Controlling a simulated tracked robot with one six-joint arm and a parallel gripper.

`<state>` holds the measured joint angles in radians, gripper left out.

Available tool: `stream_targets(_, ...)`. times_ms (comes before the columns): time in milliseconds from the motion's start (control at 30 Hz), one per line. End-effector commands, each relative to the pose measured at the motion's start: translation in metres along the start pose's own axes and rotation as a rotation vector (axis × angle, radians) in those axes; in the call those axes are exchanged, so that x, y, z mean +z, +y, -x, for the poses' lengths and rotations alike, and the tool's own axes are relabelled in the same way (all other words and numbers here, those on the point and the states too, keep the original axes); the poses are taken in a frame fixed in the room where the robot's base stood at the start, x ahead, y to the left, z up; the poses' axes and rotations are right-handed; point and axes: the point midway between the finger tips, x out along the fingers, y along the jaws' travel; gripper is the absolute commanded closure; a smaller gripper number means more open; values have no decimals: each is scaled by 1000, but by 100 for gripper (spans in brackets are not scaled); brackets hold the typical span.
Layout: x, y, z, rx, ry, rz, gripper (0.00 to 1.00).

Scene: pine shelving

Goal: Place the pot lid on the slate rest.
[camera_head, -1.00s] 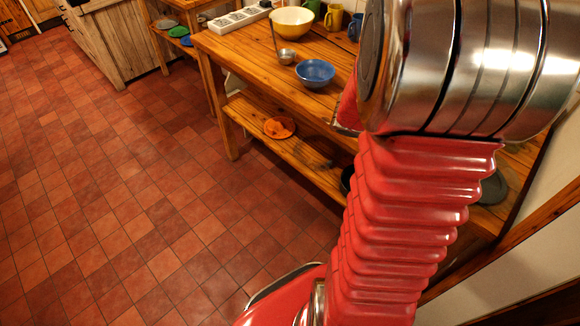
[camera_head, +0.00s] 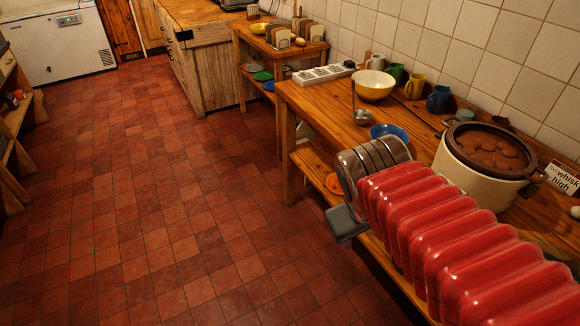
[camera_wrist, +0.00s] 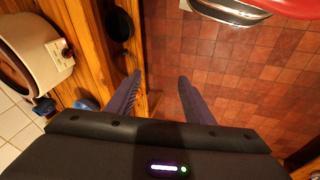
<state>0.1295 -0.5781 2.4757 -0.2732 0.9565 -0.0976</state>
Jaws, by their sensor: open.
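My gripper (camera_wrist: 160,76) is open and empty in the wrist view, its two dark fingers apart over the front edge of a wooden shelf and the tiled floor. In the head view my arm hides the fingers. I cannot make out a pot lid or a slate rest for sure. A cream crock (camera_head: 470,177) with a dark rim and lumpy brown top stands on the bench at right; it also shows in the wrist view (camera_wrist: 35,80). A black round thing (camera_wrist: 118,24) sits on the wood left of my fingers; I cannot tell what it is.
The wooden bench (camera_head: 325,112) runs along the tiled wall. On it are a yellow bowl (camera_head: 373,85), a blue bowl (camera_head: 388,131), a ladle (camera_head: 361,115) and mugs. An orange plate (camera_head: 333,183) lies on the lower shelf. The floor at left is open.

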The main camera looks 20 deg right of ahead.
Motion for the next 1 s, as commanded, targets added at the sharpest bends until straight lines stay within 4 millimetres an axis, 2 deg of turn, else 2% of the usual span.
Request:
stream_targets(33, -6, -16, 11, -42, 56, -28, 53)
stream_targets(100, -14, -37, 25, -103, 120, -70, 53)
stream_targets(200, -20, -60, 41, -180, 186, -118, 53)
stream_targets(300, -24, -74, 51, -228, 223, -146, 53)
stream_targets(433, -25, -78, 55, -247, 234, -159, 53)
stream_targets(1000, -25, -78, 54, -244, 232, -157, 53)
